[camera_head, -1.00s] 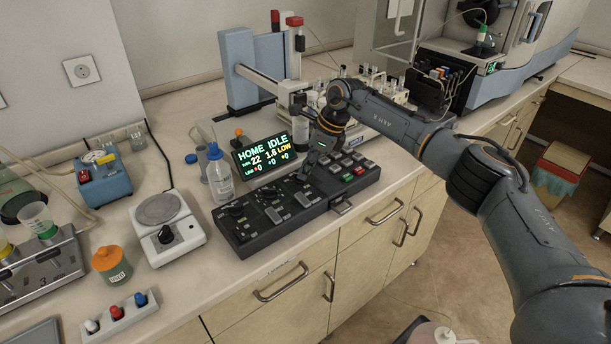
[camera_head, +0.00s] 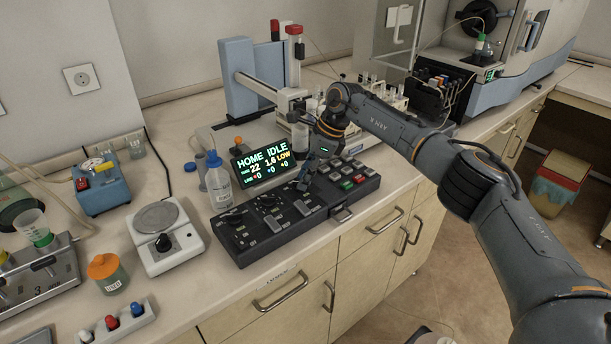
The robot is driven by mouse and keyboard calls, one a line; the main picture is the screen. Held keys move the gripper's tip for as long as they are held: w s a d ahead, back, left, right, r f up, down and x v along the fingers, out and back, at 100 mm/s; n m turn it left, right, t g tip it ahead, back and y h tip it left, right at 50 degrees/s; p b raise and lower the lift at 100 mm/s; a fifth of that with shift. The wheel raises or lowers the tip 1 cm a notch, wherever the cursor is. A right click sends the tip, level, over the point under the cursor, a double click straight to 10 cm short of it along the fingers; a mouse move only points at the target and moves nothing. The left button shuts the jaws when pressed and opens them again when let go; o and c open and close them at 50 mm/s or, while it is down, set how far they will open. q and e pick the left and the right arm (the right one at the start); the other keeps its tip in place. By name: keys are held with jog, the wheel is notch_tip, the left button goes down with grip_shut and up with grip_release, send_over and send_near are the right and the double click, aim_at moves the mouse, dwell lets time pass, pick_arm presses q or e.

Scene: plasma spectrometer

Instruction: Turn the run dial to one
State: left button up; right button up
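The black control panel (camera_head: 340,213) lies on the counter's front part, with several dark knobs and grey label plates on its left part and rows of red, green and white buttons on its right. Its screen (camera_head: 262,165) reads HOME, IDLE, 22, 1.6 and LOW. My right gripper (camera_head: 304,183) points down over the middle of the panel, its fingertips at or just above the third control from the left. The fingers are small and dark, so I cannot tell whether they are open, shut or touching it. They hide that control, and its setting is unreadable. My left gripper is out of view.
A wash bottle (camera_head: 218,184) with a blue cap stands close left of the screen. A small hotplate (camera_head: 180,255) is left of the panel. The autosampler's blue column (camera_head: 238,75) and vial racks stand behind. Drawer handles (camera_head: 280,293) project below the counter edge.

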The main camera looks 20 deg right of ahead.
jog(key=v, duration=1.2)
jog(key=shift+a, duration=0.1)
